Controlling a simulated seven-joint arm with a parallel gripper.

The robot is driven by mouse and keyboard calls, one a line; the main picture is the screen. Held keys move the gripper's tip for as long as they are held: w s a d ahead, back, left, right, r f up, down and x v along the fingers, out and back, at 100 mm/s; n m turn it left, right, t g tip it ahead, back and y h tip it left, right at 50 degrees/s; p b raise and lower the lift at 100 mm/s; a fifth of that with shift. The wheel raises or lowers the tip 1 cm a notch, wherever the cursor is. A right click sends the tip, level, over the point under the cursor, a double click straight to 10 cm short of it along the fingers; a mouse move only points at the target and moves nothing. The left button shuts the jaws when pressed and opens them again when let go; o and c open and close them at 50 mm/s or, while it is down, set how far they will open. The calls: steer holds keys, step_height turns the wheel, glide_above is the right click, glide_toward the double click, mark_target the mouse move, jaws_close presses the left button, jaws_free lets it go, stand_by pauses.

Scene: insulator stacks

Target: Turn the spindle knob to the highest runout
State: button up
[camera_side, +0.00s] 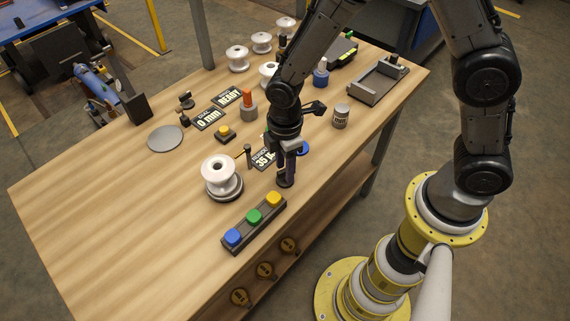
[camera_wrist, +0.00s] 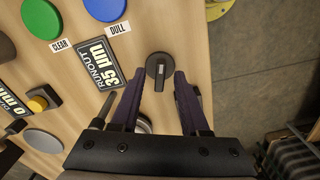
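The spindle knob (camera_wrist: 160,68) is a round black dial with a bar handle and a pale mark, seen between my fingers in the wrist view. In the side view the knob (camera_side: 285,182) shows just under my fingertips. My gripper (camera_wrist: 159,75) is open, with one dark finger on each side of the knob; I cannot tell whether they touch it. My gripper (camera_side: 289,165) points straight down in the side view. The runout display (camera_wrist: 98,66) reads 35 µm. A white insulator (camera_side: 219,173) stands on the dark spindle base, left of my gripper.
A button box (camera_side: 254,222) with blue, green and yellow buttons sits at the front edge. Blue and green discs labelled DULL (camera_wrist: 118,28) and CLEAR (camera_wrist: 60,45) lie beyond the display. A can (camera_side: 341,116) and grey tray (camera_side: 378,81) stand to the right.

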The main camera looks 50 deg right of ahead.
jaws_close()
stand_by(0.3)
steer(key=shift+m, duration=3.1)
steer(key=shift+o, duration=0.2)
jaws_free()
steer(key=shift+r, duration=0.1)
